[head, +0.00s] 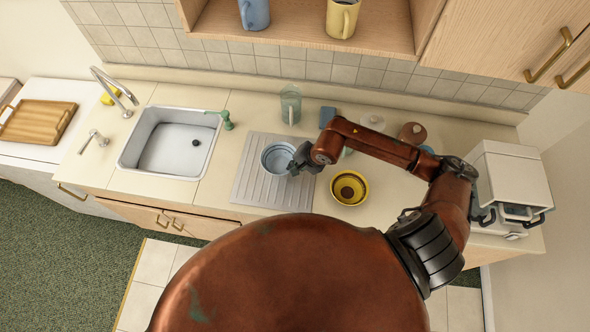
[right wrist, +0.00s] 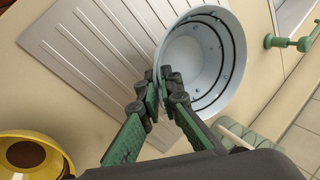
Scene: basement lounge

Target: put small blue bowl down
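The small blue bowl (head: 276,157) is over the grey ribbed draining board (head: 247,186), to the right of the sink. It also shows in the right wrist view (right wrist: 205,62), with pale blue walls and dark rings inside. My right gripper (head: 300,163) is at the bowl's right side in the head view. In the right wrist view its green and black fingers (right wrist: 165,88) are closed on the near rim, one on each side. I cannot tell whether the bowl's base touches the board. My left gripper is not in view.
A yellow bowl (head: 349,188) stands right of the draining board. A clear pitcher (head: 290,104) and blue sponge (head: 327,117) stand behind. A white appliance (head: 512,185) stands at the right end.

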